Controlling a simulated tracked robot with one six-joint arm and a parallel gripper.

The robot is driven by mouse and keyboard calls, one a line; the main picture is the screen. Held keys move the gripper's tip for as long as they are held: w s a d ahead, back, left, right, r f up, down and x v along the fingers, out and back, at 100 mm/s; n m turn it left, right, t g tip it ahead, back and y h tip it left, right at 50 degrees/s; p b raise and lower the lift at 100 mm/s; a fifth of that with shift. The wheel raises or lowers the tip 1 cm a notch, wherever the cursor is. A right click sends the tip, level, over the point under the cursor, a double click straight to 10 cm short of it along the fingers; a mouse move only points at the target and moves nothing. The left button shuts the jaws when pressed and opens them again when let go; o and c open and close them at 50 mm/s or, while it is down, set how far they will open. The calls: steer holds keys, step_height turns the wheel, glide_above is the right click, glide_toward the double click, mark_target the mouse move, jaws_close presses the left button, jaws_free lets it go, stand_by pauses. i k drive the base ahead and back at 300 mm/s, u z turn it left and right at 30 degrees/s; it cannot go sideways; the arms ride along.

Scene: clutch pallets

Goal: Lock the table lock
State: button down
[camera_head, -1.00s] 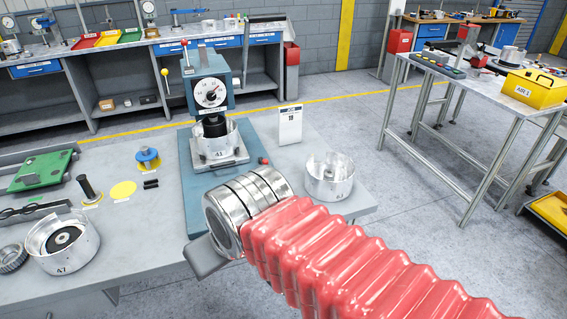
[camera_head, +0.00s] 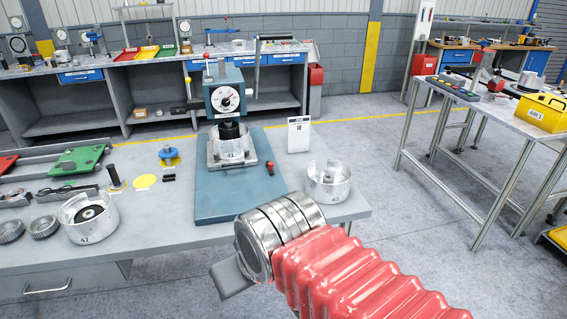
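A blue press with a round dial gauge (camera_head: 226,99) stands on a blue base plate (camera_head: 222,194) on the grey workbench. A silver cup (camera_head: 232,148) sits under its black ram on a square plate. A small red-knobbed lever (camera_head: 269,168) sits at the right edge of the base plate. It may be the table lock; no label on it is readable. My gripper (camera_head: 228,280) shows as a grey part beyond the metal wrist, in front of the bench's near edge. It is apart from the lever, and its fingertips are mostly hidden.
A silver cup (camera_head: 328,181) stands right of the base plate, and a white card (camera_head: 299,134) behind it. Another cup marked 47 (camera_head: 88,218) stands left. A second table (camera_head: 490,110) holds a yellow box (camera_head: 541,111). Open floor lies between the tables.

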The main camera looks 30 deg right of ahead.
mark_target(271, 165)
steer(key=z, duration=0.2)
steer(key=i, duration=1.1)
steer(key=u, duration=0.05)
